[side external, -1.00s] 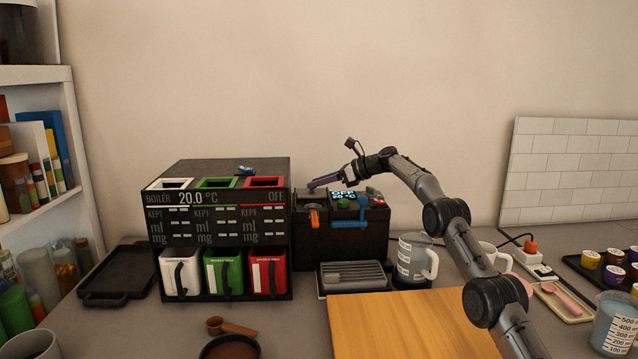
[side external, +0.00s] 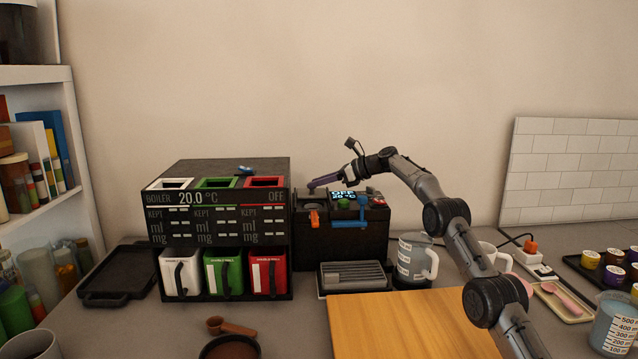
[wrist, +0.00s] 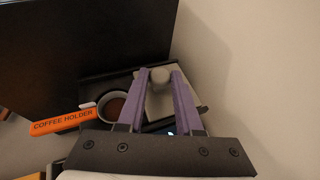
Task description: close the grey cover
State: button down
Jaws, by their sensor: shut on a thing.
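My gripper (side external: 311,188) reaches over the top of the black machine (side external: 340,245) from the right. In the wrist view, the purple fingers of my gripper (wrist: 158,74) are closed around a round grey knob (wrist: 160,79). The knob stands on the light grey cover (wrist: 155,106), which shows between the fingers. The cover lies beside a round cup with brown contents (wrist: 115,107), and the cup's opening is uncovered. In the side view the cover is small and partly hidden by my fingers.
The boiler unit (side external: 220,215) stands close on the machine's left. A blue handle (side external: 350,224) is on the machine's front. The wall is close behind.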

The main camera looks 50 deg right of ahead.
jog(key=shift+s+a+r, duration=0.2)
jog(key=shift+s+a, duration=0.4)
jog(key=shift+a, duration=0.1)
jog(key=shift+s+a+f, duration=0.15)
jog(key=shift+s+a, duration=0.6)
jog(key=shift+s, duration=0.1)
jog(key=c, duration=0.6)
grip_release()
jog(key=shift+o, duration=0.2)
jog(key=v, duration=1.3)
jog(key=shift+s+d, duration=0.25)
jog(key=shift+s, duration=0.05)
